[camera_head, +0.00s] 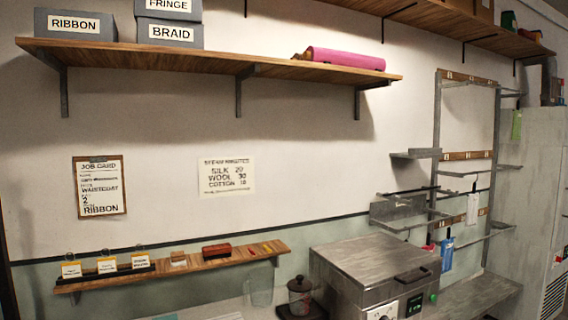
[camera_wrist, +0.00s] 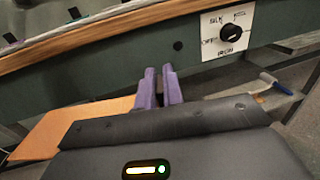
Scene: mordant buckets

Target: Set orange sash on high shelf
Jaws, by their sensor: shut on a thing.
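My gripper (camera_wrist: 159,72) shows only in the wrist view. Its two purple fingers are close together and point at the dark green front of a bench. A flat orange piece (camera_wrist: 75,127), which looks like the orange sash, spreads to the left of the fingers and runs behind the gripper's dark body. The spot where the fingers hold it is hidden. The high shelf (camera_head: 205,66) is a long wooden board on grey brackets in the head view. It holds grey boxes at its left and a pink roll (camera_head: 343,59) toward its right end.
The high shelf is bare between the BRAID box (camera_head: 170,33) and the pink roll. A lower shelf (camera_head: 215,262) carries small labelled items. A grey lidded machine (camera_head: 375,262) stands below. In the wrist view, the bench front with a dial (camera_wrist: 231,32) is just beyond the fingertips.

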